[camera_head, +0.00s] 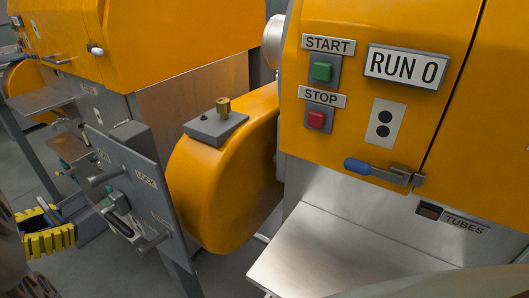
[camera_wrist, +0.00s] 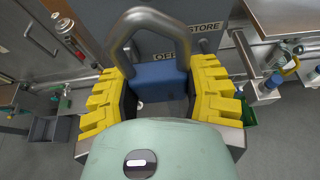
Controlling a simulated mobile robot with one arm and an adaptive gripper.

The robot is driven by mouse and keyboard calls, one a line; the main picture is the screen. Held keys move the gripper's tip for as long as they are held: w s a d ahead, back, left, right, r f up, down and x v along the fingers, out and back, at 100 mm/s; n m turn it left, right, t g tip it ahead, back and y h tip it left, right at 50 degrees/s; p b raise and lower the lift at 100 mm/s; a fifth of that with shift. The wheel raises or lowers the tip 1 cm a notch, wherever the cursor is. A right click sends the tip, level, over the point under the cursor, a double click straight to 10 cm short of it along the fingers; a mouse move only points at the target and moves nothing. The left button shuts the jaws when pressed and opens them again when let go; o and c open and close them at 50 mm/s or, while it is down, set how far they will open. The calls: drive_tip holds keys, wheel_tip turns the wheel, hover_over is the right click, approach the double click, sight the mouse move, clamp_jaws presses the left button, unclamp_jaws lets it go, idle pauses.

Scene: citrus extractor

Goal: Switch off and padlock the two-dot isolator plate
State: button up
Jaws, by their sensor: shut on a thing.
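My gripper (camera_wrist: 160,78) has yellow ridged fingers and is shut on a blue padlock (camera_wrist: 160,80). The padlock's grey shackle (camera_wrist: 152,17) points up in the wrist view, and no closed link to a plate shows. In the head view my gripper (camera_head: 48,238) is at the lower left, beside a grey upright plate (camera_head: 140,180) with several metal handles and lettering. Behind the padlock in the wrist view is a grey plate (camera_wrist: 215,17) lettered "OFF" and "STORE". A white label with two black dots (camera_head: 384,124) is on the orange machine. I cannot make out dots on the grey plate.
The orange machine has a green START button (camera_head: 321,71), a red STOP button (camera_head: 316,119), a "RUN 0" sign (camera_head: 406,67) and a blue-handled latch (camera_head: 372,168). A rounded orange housing (camera_head: 215,165) stands behind the grey plate. A steel chute (camera_head: 335,255) juts out at the lower right.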

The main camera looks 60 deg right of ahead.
drive_tip(key=shift+w+d+r, duration=0.15)
drive_tip(key=shift+r, duration=0.2)
drive_tip(key=p, duration=0.5)
approach(133, 189)
drive_tip(key=shift+r+x, duration=0.2)
drive_tip(key=shift+x, duration=0.95)
drive_tip(key=shift+r+x, duration=0.2)
drive_tip(key=shift+x, duration=0.95)
drive_tip(key=shift+d+f+b, duration=0.25)
drive_tip(key=shift+f+b, duration=0.05)
drive_tip(key=shift+f, duration=0.05)
drive_tip(key=shift+d+f+b, duration=0.35)
drive_tip(key=shift+d+b, duration=0.05)
drive_tip(key=shift+b, duration=0.7)
drive_tip(key=shift+w, duration=0.1)
drive_tip(key=o, duration=1.3)
drive_tip(key=shift+o, duration=0.2)
drive_tip(key=shift+a, duration=0.15)
